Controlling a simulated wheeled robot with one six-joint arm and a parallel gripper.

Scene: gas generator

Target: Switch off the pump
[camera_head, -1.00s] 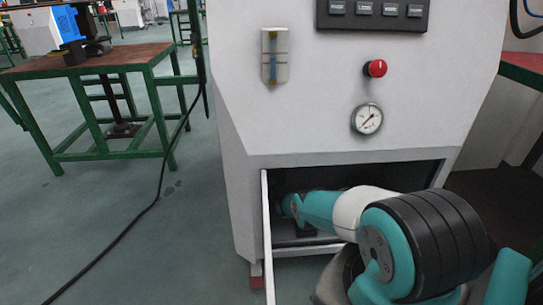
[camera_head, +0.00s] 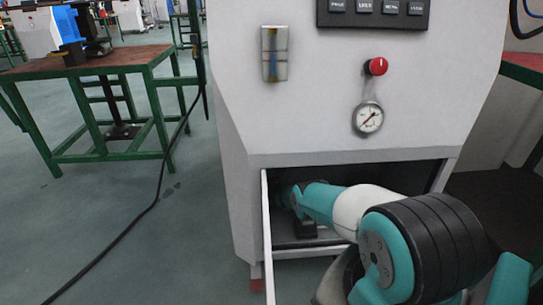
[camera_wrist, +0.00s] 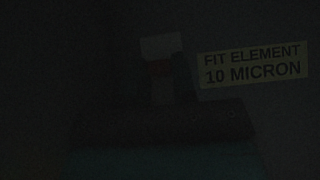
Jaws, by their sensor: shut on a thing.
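My arm reaches through the open door into the low compartment (camera_head: 405,172) of the white cabinet. My gripper shows in the very dark wrist view (camera_wrist: 159,88), shut on a small pale and reddish part (camera_wrist: 160,47). The contact itself is hard to make out, and I cannot tell whether this part is the pump's switch. In the head view the fingertips and what they hold are hidden inside the compartment.
A yellowish label (camera_wrist: 252,63) reads "FIT ELEMENT 10 MICRON". The open door (camera_head: 267,235) stands left of my arm. Above are a red knob (camera_head: 376,66), a gauge (camera_head: 368,118), a sight glass (camera_head: 274,54) and a button panel (camera_head: 375,13).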

